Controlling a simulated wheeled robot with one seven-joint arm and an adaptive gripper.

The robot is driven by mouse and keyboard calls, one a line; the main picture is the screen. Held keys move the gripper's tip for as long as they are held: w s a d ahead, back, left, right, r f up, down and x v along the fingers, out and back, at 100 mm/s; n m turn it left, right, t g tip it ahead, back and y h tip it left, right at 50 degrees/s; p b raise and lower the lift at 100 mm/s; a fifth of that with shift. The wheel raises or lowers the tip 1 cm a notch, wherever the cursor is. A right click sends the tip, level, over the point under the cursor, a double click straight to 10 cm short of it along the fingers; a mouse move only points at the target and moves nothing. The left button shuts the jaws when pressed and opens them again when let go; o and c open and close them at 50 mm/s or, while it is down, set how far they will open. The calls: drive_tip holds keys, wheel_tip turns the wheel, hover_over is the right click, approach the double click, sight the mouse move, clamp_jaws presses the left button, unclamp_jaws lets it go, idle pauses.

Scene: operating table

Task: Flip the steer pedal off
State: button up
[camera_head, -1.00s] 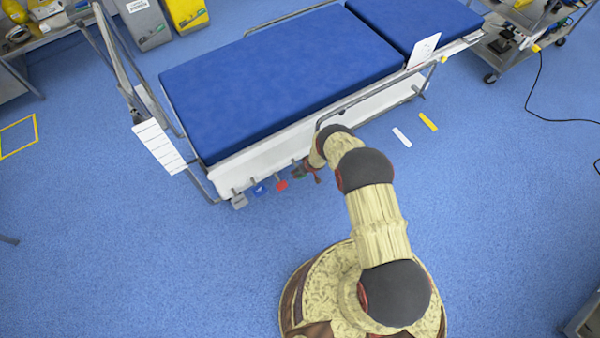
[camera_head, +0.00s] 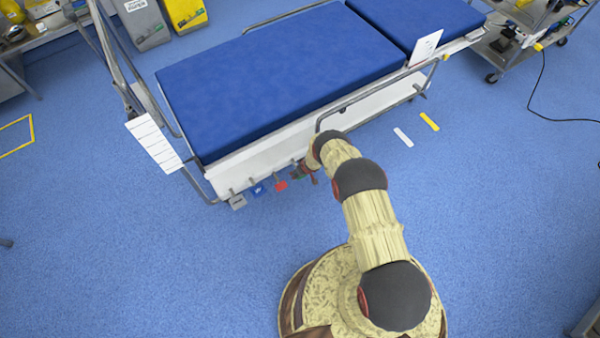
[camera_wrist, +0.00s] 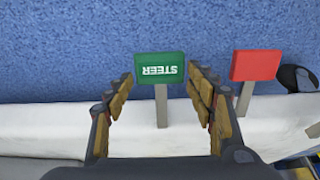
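The green steer pedal (camera_wrist: 160,69), lettered STEER, shows upside down in the wrist view on a grey stem. My gripper (camera_wrist: 160,88) is open, with one finger on each side of the pedal and its stem. A gap shows between each finger and the pedal, and I cannot tell whether anything touches. In the head view my gripper (camera_head: 308,174) is at the low side of the operating table, and the arm and gripper hide most of the green pedal.
A red pedal (camera_wrist: 256,65) stands beside the green one; it also shows in the head view (camera_head: 281,185). A blue pedal (camera_head: 258,190) and a grey pedal (camera_head: 237,201) are further left. The operating table (camera_head: 270,75) has a side rail. The floor in front is clear.

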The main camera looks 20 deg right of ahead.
drive_tip(key=c, duration=1.4)
clamp_jaws()
